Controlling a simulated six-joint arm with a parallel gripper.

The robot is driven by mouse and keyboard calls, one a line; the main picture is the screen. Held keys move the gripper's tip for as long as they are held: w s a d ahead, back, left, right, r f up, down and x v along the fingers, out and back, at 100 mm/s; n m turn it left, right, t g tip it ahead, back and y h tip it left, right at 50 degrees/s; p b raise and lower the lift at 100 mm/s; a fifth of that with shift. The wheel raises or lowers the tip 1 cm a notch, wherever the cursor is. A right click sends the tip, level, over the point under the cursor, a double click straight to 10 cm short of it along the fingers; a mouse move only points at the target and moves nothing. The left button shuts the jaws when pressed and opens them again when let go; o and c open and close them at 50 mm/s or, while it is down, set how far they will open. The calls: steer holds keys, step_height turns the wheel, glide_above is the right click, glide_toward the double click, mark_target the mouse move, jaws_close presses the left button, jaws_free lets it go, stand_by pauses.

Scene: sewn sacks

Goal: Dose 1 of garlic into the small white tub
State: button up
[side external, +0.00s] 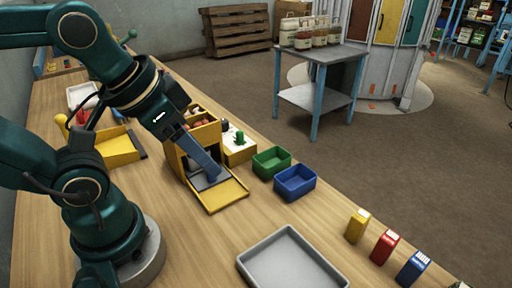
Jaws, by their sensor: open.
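My gripper (208,172) reaches down into the front of a yellow box with an open flap (228,194). Its blue-grey end is low inside the box, near a grey surface, and its fingers are hard to make out. I see nothing held in it. Small whitish pieces, perhaps garlic (194,108), lie in a compartment at the top back of the yellow bins, with reddish pieces in front of them. A white tray-like container (80,96) stands at the far left behind my arm. I cannot tell whether it is the small white tub.
A green bin (271,162) and a blue bin (295,182) stand right of the yellow box. A grey tray (291,262) lies at the front. Yellow (357,226), red (384,247) and blue (412,268) blocks stand at the right edge. Another yellow box (120,148) is at left.

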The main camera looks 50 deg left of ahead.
steer(key=shift+s, duration=0.1)
steer(key=w+a+r, duration=0.2)
steer(key=w+r, duration=0.4)
steer(key=n+g, duration=0.3)
steer(key=g, duration=0.3)
glide_above(240, 131)
step_height(240, 131, down, 12)
steer(key=shift+f, duration=2.6)
steer(key=shift+c, duration=0.4)
